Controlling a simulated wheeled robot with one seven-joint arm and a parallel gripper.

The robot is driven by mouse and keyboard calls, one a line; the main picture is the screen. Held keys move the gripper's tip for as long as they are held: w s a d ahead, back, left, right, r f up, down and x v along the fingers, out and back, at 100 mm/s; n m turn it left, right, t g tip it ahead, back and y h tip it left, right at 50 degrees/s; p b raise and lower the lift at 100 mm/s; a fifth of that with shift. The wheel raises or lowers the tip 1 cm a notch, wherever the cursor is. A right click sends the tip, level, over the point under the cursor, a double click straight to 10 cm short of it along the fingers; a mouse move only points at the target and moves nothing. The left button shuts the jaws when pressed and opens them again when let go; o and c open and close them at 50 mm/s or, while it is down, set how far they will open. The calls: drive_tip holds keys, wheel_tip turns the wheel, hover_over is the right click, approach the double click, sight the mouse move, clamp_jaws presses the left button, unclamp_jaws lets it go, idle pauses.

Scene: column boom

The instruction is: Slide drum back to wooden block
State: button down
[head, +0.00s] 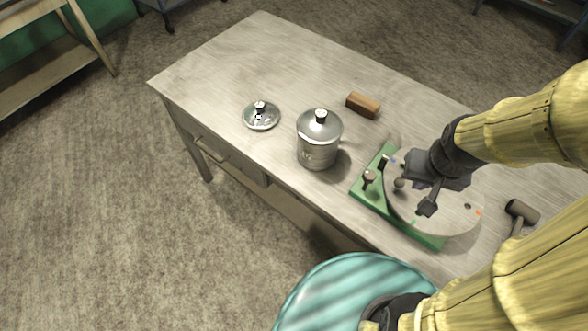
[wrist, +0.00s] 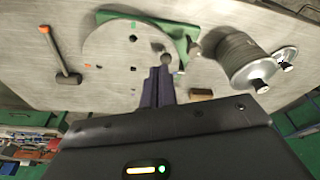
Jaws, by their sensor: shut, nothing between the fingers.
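The drum looks to be the grey metal canister (head: 318,152) with a knobbed lid, upright on the table in the head view. It also shows tilted by the camera angle in the wrist view (wrist: 238,58). The brown wooden block (head: 362,105) lies behind it and to its right, with bare table between them. The block also shows in the wrist view (wrist: 201,94). My gripper (wrist: 160,72) is shut and empty, over the pale disc of the green device. It is to the right of the drum in the head view and apart from drum and block.
The green-framed device (head: 370,198) with its pale disc (head: 455,215) stands right of the drum. A loose round lid (head: 261,117) lies left of the drum. A dark-headed hammer (head: 521,211) lies at the right. The table's left end is clear.

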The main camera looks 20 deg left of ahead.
drive_tip(key=w+a+f+n+h+b, duration=0.35)
drive_tip(key=a+f+n+b, duration=0.45)
drive_tip(key=a+f+n, duration=0.8)
drive_tip(key=a+f+n+t+b, duration=0.1)
drive_tip(key=a+n+t+b, duration=0.1)
drive_tip(key=a+n, duration=0.5)
drive_tip(key=s+a+f+n+t+b, duration=0.1)
drive_tip(key=a+f+n+t+b, duration=0.1)
drive_tip(key=a+n, duration=0.6)
drive_tip(key=shift+s+a+f+t+b, duration=0.15)
drive_tip(key=shift+a+f+t+b, duration=0.15)
drive_tip(key=shift+a+t, duration=0.6)
